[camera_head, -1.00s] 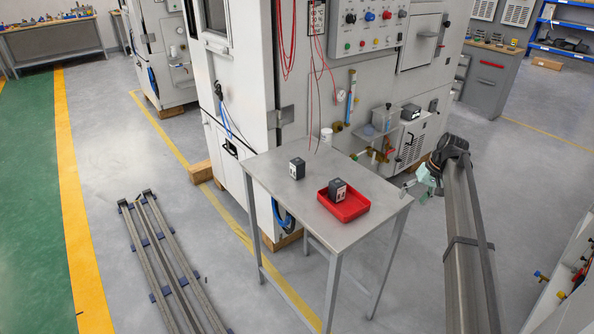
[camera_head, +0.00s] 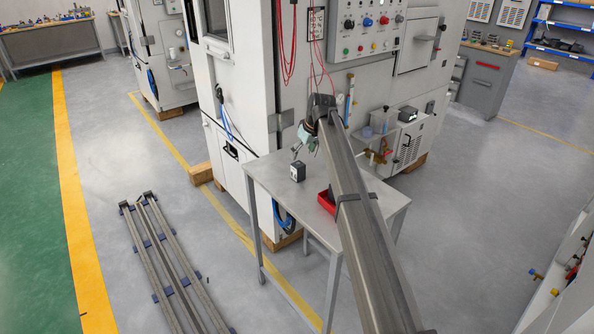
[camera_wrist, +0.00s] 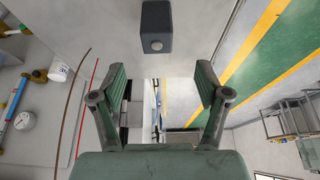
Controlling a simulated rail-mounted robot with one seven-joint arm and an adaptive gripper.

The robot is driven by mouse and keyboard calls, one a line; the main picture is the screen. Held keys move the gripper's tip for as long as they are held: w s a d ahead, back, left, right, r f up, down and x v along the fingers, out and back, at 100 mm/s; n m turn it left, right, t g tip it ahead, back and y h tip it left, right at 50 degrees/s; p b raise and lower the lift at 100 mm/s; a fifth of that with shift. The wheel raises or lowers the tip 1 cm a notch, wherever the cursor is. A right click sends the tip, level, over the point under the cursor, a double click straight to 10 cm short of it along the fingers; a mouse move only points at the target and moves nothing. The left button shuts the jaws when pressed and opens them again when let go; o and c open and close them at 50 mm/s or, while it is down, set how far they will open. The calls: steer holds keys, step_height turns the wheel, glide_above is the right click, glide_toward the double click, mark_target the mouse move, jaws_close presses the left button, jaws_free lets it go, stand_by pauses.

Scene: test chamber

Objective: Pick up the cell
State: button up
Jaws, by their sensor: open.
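A small dark box-shaped cell (camera_head: 297,169) with a pale label stands upright on the grey metal table (camera_head: 268,181). In the wrist view the cell (camera_wrist: 157,28) is at the top centre, showing a round light spot on one face. My gripper (camera_wrist: 161,80) is open and empty, its green fingers spread wide, with the cell beyond the fingertips and apart from them. In the head view my gripper (camera_head: 297,150) is close above the cell, small and partly hidden. The second dark box in the red tray (camera_head: 326,200) is hidden behind my arm.
My arm crosses the table's middle and covers most of the red tray. The white cabinet (camera_head: 245,90) stands close behind the table, with hanging red cables (camera_head: 288,45). A white cup (camera_wrist: 58,70) shows at the left in the wrist view. The table's left end is clear around the cell.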

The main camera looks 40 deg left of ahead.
mark_target(298, 164)
steer(key=p+x, duration=0.1)
steer(key=x, duration=0.5)
steer(key=shift+a+f+p, duration=0.1)
steer(key=shift+f+p, duration=0.2)
steer(key=shift+p+x, duration=1.2)
steer(key=shift+x, duration=1.4)
steer(key=shift+w, duration=0.15)
jaws_close()
